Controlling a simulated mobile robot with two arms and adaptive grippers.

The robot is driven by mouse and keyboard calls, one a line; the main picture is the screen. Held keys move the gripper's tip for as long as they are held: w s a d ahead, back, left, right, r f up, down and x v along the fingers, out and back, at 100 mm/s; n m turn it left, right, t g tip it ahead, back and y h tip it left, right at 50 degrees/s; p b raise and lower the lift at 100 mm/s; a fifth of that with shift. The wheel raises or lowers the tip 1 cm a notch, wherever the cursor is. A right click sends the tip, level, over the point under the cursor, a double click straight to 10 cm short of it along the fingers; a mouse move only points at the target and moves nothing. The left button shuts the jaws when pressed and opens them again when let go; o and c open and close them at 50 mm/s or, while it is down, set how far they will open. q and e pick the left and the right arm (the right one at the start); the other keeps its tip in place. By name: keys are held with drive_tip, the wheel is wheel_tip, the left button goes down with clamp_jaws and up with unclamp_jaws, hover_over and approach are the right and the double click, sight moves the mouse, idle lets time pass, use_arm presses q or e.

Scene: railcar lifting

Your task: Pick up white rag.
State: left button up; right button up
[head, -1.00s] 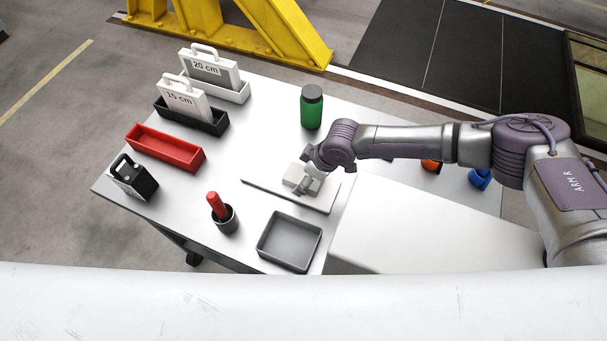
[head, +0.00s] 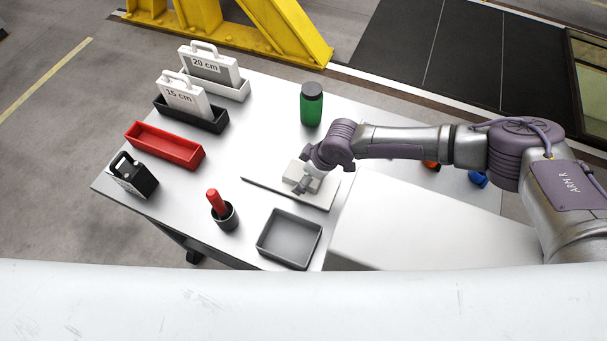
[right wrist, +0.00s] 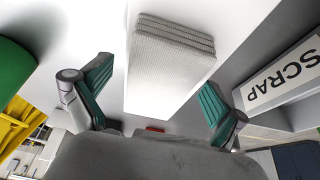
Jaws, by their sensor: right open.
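The white rag (head: 299,171) is a folded, layered pad on a thin light plate near the right part of the table. It shows large in the right wrist view (right wrist: 165,65), with a ribbed weave and stacked edges. My right gripper (head: 305,186) is down at the rag, partly covering it in the head view. In the right wrist view my right gripper (right wrist: 156,80) is open, with one green-padded finger on each side of the rag. My left gripper is in no view.
A green bottle (head: 311,106) stands behind the rag. A grey tray (head: 262,252) and a black cup with a red-handled tool (head: 228,217) are in front. A red bin (head: 150,146) is at left. A SCRAP label (right wrist: 284,75) shows beside the rag.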

sight(300, 170)
drive_tip(key=c, duration=1.2)
drive_tip(key=shift+r, duration=0.1)
drive_tip(key=shift+r, duration=0.3)
drive_tip(key=r, duration=0.1)
drive_tip(key=r+b, duration=0.2)
drive_tip(key=r, duration=0.1)
drive_tip(key=shift+w+d, duration=0.25)
drive_tip(key=shift+w+d+r+b, duration=0.65)
drive_tip(key=shift+w+d+r, duration=0.55)
drive_tip(key=shift+d, duration=0.2)
drive_tip(key=shift+w+d+r+b, duration=0.7)
drive_tip(key=shift+w+d+r, duration=0.45)
drive_tip(key=shift+d, duration=0.25)
drive_tip(key=shift+w+d+r+b, duration=0.65)
drive_tip(key=shift+w+d+r, duration=0.4)
drive_tip(key=shift+w+d, duration=0.3)
drive_tip(key=shift+s, duration=0.1)
